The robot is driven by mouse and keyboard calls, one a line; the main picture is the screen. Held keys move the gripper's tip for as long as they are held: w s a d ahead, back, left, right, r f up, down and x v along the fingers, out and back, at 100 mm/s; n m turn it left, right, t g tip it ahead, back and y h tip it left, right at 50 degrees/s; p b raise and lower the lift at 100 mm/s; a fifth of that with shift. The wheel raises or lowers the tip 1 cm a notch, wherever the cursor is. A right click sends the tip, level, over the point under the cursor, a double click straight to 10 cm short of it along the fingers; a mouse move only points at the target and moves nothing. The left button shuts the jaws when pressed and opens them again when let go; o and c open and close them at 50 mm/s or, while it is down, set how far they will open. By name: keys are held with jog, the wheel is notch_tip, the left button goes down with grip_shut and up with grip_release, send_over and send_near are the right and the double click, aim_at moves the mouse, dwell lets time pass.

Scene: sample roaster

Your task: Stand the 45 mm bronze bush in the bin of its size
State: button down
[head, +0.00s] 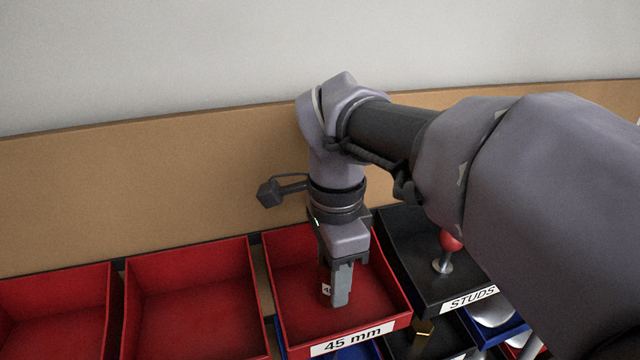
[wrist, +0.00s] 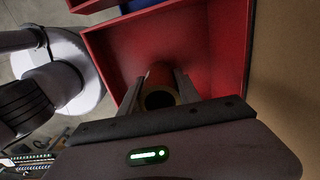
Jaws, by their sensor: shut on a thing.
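The bronze bush (wrist: 160,84) is held between the two fingers of my gripper (wrist: 160,90) in the wrist view. Its tan ring end and dark bore face the camera. In the head view my gripper (head: 339,292) points down inside the red bin labelled 45 mm (head: 392,298). A small part of the bush (head: 325,274) with a white tag shows beside the fingers; the tag's full text is hidden. The bin's red wall also shows in the wrist view (wrist: 225,40). I cannot tell whether the bush touches the bin floor.
Empty-looking red bins (head: 190,300) stand to the left. A brown board (head: 120,190) rises behind the bins. Further bins lie in front at the lower right.

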jog(key=shift+s+r, duration=0.1)
jog(key=c, duration=0.8)
grip_release()
jog(key=shift+c, duration=0.2)
notch_tip(320, 180, up, 12)
jog(key=p, duration=0.2)
jog(key=shift+r+p, duration=0.1)
jog(key=shift+p, duration=0.3)
